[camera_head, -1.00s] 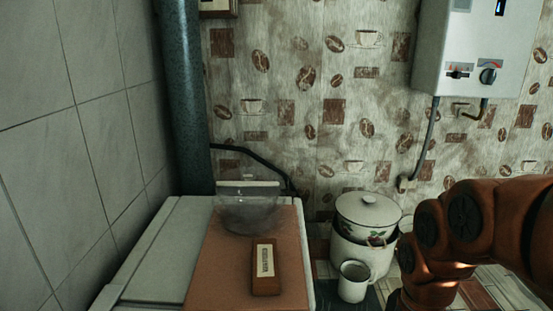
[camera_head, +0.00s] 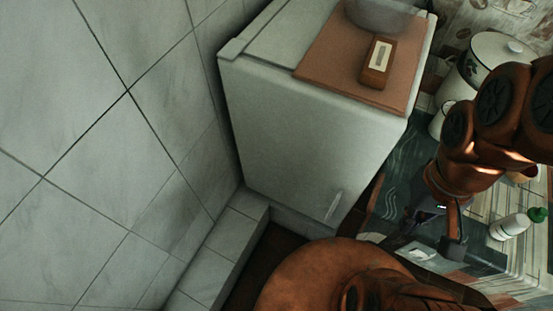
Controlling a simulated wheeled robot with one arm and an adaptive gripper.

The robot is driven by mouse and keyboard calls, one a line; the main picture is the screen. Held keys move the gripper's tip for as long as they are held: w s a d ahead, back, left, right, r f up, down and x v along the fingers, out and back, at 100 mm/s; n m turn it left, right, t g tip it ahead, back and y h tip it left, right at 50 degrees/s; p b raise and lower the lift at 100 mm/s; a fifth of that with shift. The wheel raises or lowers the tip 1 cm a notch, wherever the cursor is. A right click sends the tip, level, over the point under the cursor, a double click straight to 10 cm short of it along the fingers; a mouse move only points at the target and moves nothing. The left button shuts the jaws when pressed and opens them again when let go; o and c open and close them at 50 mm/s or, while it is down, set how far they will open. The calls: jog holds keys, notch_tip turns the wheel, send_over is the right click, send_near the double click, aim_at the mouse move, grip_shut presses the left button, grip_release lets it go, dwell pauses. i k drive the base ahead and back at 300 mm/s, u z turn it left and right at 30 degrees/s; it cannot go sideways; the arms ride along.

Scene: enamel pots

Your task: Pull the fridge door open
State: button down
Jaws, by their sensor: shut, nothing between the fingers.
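The white fridge (camera_head: 310,130) stands against the tiled wall, seen from above in the head view. Its front door faces me and looks closed. A small pale vertical handle (camera_head: 333,206) sits low near the door's right edge. My gripper (camera_head: 452,248) hangs from the orange arm to the right of the fridge. It is shut and empty, well apart from the handle. Its fingertips are small and dark in this view.
A brown board (camera_head: 330,50) on the fridge top carries a brown box (camera_head: 378,62) and a blurred glass bowl (camera_head: 373,14). A white enamel pot (camera_head: 497,55) stands right of the fridge. A white bottle (camera_head: 508,227) with a green cap is at the far right. Tiled wall (camera_head: 110,150) borders the left.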

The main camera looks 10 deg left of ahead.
aim_at(313, 150)
jog(key=u, duration=0.85)
jog(key=k, duration=1.2)
jog(key=u, duration=0.9)
jog(key=i, duration=0.85)
jog(key=u, duration=0.55)
